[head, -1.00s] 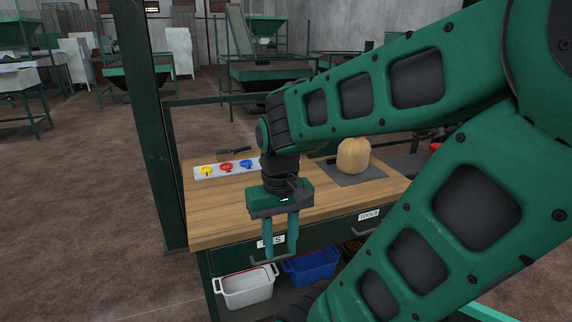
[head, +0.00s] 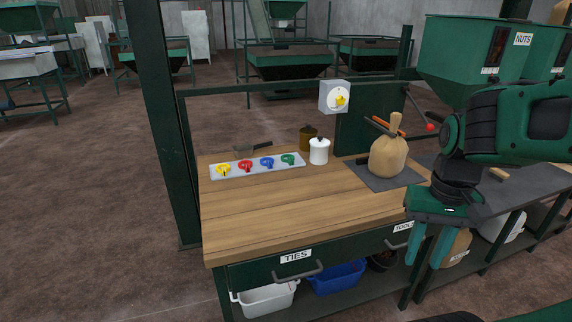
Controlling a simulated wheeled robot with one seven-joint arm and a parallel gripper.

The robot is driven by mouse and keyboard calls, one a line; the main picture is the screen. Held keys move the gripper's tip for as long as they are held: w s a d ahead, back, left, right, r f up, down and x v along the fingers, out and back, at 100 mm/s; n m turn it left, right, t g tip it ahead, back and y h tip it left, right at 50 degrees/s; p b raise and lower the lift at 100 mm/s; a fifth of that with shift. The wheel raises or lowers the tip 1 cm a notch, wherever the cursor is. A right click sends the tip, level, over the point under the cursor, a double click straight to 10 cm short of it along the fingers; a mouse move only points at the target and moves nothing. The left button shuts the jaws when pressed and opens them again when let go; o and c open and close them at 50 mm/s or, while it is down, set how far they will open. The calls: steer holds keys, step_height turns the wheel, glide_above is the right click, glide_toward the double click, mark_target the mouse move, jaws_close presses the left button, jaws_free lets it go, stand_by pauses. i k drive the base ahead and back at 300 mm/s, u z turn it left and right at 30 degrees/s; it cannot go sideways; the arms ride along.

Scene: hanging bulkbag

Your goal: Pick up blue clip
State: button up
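The blue clip (head: 266,162) lies on a pale tray (head: 213,176) at the back left of the wooden table. It sits in a row between a red clip (head: 245,166) and a green clip (head: 288,159), with a yellow clip (head: 223,170) at the left end. My gripper (head: 425,266) hangs fingers down off the table's front right corner, well right of and nearer than the clips. Its two fingers are apart, with nothing visible between them.
The wooden table (head: 300,205) has a clear middle. A tied sack (head: 388,156) stands on a dark mat at the right. A white jar (head: 319,151), a brown jar (head: 308,137) and a scraper (head: 254,147) are at the back. A green post (head: 155,120) rises at the left.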

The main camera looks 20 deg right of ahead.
mark_target(269, 164)
steer(key=z, duration=0.1)
steer(key=i, duration=1)
steer(key=u, duration=0.05)
